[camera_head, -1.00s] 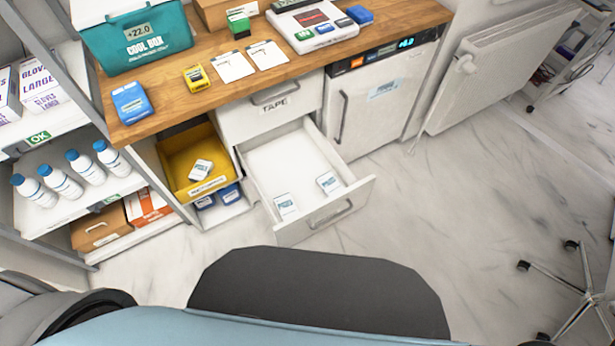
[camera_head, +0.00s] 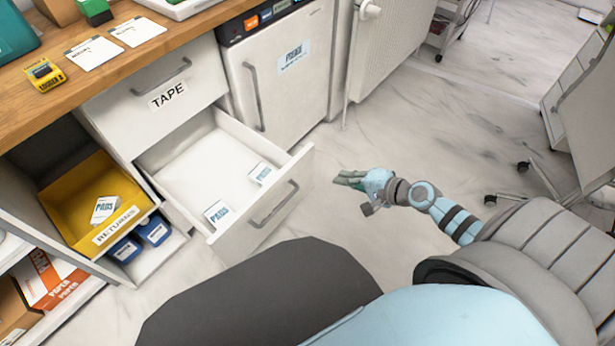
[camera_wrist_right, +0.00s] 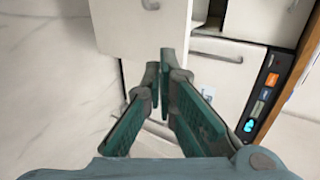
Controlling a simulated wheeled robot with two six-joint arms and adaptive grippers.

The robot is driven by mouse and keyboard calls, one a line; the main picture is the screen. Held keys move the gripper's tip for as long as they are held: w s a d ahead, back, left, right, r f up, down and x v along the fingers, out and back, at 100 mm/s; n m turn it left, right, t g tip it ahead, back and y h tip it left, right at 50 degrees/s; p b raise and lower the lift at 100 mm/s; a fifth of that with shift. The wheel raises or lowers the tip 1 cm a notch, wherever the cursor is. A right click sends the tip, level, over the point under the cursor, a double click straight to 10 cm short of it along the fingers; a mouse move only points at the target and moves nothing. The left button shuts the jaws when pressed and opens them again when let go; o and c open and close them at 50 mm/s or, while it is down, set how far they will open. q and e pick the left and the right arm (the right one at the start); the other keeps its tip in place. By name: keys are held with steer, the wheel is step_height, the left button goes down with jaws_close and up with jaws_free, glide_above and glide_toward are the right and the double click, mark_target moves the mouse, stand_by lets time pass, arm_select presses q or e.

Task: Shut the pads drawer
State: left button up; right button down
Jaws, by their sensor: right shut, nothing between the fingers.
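The pads drawer (camera_head: 205,172) is pulled out below the closed drawer labelled TAPE (camera_head: 165,95). Its white front (camera_head: 270,207) carries a grey bar handle (camera_head: 274,204). Two white-and-blue PADS packs lie inside, one near the left front (camera_head: 217,213) and one near the right side (camera_head: 261,173). My right gripper (camera_head: 340,180) is shut and empty, to the right of the drawer front and apart from it, fingers pointing left. In the right wrist view its fingers (camera_wrist_right: 160,68) point towards white cabinet fronts. My left gripper is not in view.
A yellow RETURNS bin (camera_head: 75,205) with a pack in it stands left of the drawer, above blue boxes (camera_head: 140,240). A white fridge (camera_head: 283,80) stands behind right. A wheeled chair base (camera_head: 535,180) is at the right. Floor between is clear.

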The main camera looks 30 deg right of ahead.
steer(key=b, duration=0.3)
glide_toward(300, 164)
step_height(300, 164, down, 3)
steer(key=w, duration=0.1)
steer(key=w+a, duration=0.2)
steer(key=w, duration=0.1)
steer(key=shift+w, duration=0.3)
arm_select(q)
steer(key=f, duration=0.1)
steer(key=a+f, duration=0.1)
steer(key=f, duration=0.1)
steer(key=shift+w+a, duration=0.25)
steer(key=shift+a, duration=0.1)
arm_select(e)
steer(key=shift+w+a+r, duration=0.1)
steer(key=shift+w, duration=0.1)
